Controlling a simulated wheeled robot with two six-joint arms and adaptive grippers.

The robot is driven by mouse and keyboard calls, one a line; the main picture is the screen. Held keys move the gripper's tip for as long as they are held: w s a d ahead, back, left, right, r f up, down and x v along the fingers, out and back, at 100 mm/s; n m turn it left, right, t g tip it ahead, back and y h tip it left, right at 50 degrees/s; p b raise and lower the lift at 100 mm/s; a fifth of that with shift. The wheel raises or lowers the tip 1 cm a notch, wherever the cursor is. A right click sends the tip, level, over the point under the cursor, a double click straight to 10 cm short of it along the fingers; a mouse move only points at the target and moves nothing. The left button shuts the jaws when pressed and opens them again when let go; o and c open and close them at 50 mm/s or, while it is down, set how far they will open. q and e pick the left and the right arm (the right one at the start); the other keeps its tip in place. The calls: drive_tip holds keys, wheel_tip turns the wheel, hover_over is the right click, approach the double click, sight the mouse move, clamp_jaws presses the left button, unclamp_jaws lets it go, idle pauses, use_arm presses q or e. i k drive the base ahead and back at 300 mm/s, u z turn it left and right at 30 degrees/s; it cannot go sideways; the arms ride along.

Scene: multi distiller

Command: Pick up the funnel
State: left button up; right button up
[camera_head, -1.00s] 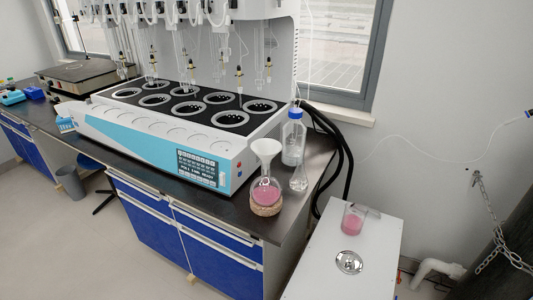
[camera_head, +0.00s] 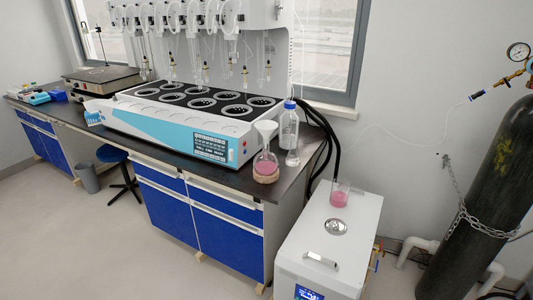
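A white funnel (camera_head: 265,129) sits upright in the neck of a round-bottomed glass flask (camera_head: 266,160) holding pink liquid. The flask rests on a tan ring support (camera_head: 266,178) near the right front corner of the dark bench top. Neither of my grippers is in view.
Close behind and right of the funnel stand a clear bottle with a blue cap (camera_head: 288,125) and a small clear flask (camera_head: 293,158). The distiller (camera_head: 165,125) is to the left. A white box unit (camera_head: 320,245) carries a beaker of pink liquid (camera_head: 340,195). A chained gas cylinder (camera_head: 485,190) stands right.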

sight(265, 128)
drive_tip(key=z, duration=0.45)
drive_tip(key=k, duration=0.2)
drive_tip(key=u, duration=1.9)
drive_tip(key=i, duration=1.55)
drive_tip(key=z, duration=0.65)
